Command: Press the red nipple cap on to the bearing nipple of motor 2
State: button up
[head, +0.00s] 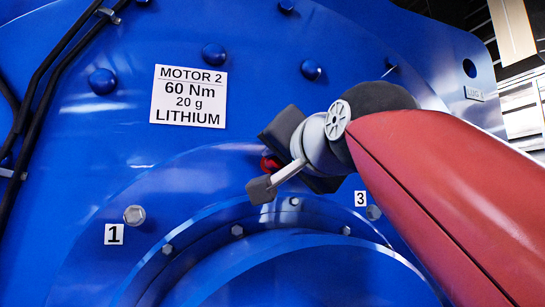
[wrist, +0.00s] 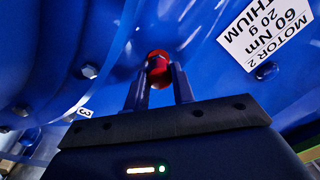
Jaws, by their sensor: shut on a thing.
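The red nipple cap (wrist: 158,64) is between the two fingertips of my gripper (wrist: 159,76) in the wrist view, close to the blue housing of motor 2 (wrist: 205,70). My gripper is shut on it. In the head view a small part of the red cap (head: 269,163) shows beside my dark gripper body, which hides most of it. The bearing nipple is hidden behind the cap and gripper, so I cannot tell whether the cap touches it. The motor 2 label (head: 189,97) reads 60 Nm, 20 g, LITHIUM.
A bolt marked 1 (head: 134,215) is at the lower left, and a bolt marked 3 (head: 373,212) is beside my arm. Several bolt heads ring the raised blue bearing cover (head: 290,270). Black cables (head: 45,85) run along the left edge.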

jog(key=shift+x, duration=0.9)
jog(key=o, duration=1)
jog(key=b+v, duration=0.1)
jog(key=v, duration=0.7)
jog(key=shift+w, duration=0.1)
